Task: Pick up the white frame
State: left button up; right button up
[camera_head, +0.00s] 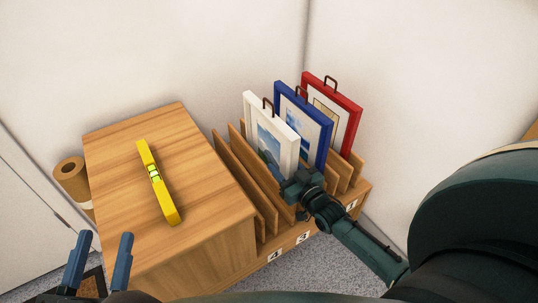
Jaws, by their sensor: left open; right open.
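The white frame (289,143) stands upright in a slot of the wooden rack (262,209), with a dark handle on its top edge. It is the leftmost of the three framed prints, with a blue-toned picture inside. My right gripper (291,185) is at the lower right part of the white frame, in front of the rack. The wrist hides its fingertips and the frame's lower corner, so contact cannot be told. My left gripper (97,262) is open and empty at the lower left, with two blue fingers pointing up, well away from the frames.
A blue frame (325,143) and a red frame (353,108) stand close behind the white one. Empty slots lie left of it. A yellow spirit level (158,182) lies on the wooden cabinet (207,187). A brown roll (70,173) stands left of the cabinet. Walls close off the back.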

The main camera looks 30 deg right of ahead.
grip_shut()
dwell(0.4)
jog(key=shift+r, duration=0.15)
